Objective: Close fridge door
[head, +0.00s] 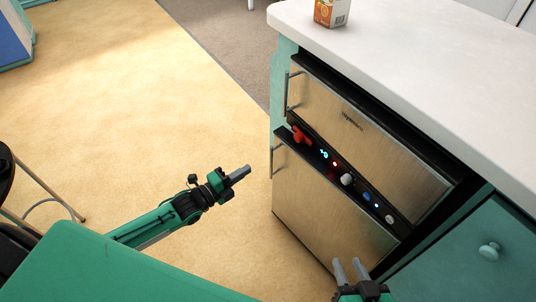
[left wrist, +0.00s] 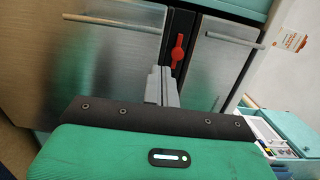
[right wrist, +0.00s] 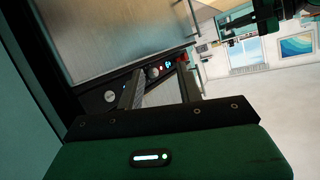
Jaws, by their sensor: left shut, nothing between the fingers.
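The fridge stands under the white counter, with a brushed-metal upper door (head: 370,130) and lower door (head: 325,205). Each door has a bar handle at its left edge in the head view. A dark control strip (head: 347,180) with a red knob (head: 302,136) lies between them. Dark gaps show around the upper door; I cannot tell how far either door stands open. My left gripper (head: 240,174) is shut and empty, left of the lower door and apart from it. My right gripper (head: 350,268) is open and empty, near the lower door's bottom right; contact is unclear.
The white counter (head: 440,85) overhangs the fridge and bears an orange-and-white carton (head: 331,12). A teal cabinet (head: 470,255) with a round knob is at the right. A dark chair (head: 40,200) stands at the left. The wooden floor (head: 150,110) is clear in the middle.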

